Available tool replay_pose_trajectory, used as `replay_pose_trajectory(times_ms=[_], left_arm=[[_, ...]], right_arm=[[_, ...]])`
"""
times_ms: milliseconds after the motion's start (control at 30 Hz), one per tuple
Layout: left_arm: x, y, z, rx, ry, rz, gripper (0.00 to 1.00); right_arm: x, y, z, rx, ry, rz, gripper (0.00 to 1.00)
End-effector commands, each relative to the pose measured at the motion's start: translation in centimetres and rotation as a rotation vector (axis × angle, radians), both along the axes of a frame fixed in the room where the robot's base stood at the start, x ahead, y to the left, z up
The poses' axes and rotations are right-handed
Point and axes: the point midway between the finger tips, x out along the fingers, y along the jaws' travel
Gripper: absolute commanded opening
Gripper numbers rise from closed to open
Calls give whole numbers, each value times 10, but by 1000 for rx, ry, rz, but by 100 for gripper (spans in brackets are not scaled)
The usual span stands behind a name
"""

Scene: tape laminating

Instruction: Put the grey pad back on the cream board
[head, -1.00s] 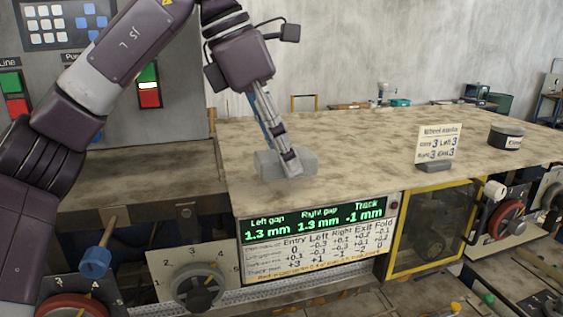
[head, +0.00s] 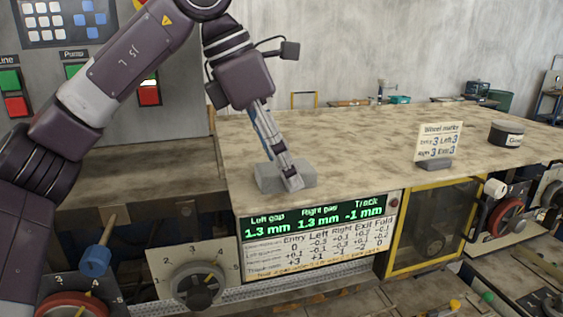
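The grey pad (head: 268,180) is a small block at the front of the mottled cream board (head: 350,150), just above the display's top edge. My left gripper (head: 289,178) reaches down from above and is shut on the pad. One finger shows across the pad's front face; the other is mostly hidden. The pad looks level and at or very near the board's surface; I cannot tell whether it touches. My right gripper is not in view.
A small sign (head: 439,143) stands on the board to the right, with a dark round tin (head: 506,133) beyond it. A display panel (head: 315,235) is below the front edge. The board between the pad and the sign is clear.

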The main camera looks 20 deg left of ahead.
Motion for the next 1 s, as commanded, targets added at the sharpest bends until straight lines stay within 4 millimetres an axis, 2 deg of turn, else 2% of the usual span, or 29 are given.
replay_pose_trajectory(times_ms=[167, 400, 600, 800, 1000], left_arm=[[-1, 3, 11, -1, -2, 0, 60], [-13, 18, 57, -3, -3, -1, 60], [-21, 30, 95, 1, -3, 2, 60], [-25, 37, 111, 2, -1, -1, 60], [-26, 38, 114, 0, 0, -1, 60]], right_arm=[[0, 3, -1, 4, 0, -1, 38], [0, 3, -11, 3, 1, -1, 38], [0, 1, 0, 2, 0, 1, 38], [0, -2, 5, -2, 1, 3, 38], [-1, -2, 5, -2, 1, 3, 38]])
